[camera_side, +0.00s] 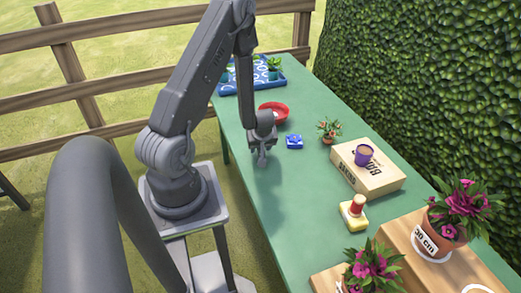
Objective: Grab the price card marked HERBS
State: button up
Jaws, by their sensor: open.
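I cannot make out a price card with the word HERBS in this view. A small blue item with white marks (294,141) lies on the green table, just right of my gripper; its marks are too small to read. A white shape (479,288), cut off by the bottom edge at the right, may be a card, but no lettering shows on it. My gripper (262,160) points down over the table near its left edge. It is open and nothing shows between its fingers.
On the green table (285,205) stand a red bowl (275,108), a small potted plant (328,130), a cardboard box (374,182) bearing a purple pot (364,155), and a yellow bottle (353,213). Flower pots on wooden boxes fill the near right. A blue tray (229,88) is at the far end.

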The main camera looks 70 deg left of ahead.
jog(key=shift+f, duration=0.1)
grip_shut()
dwell(0.4)
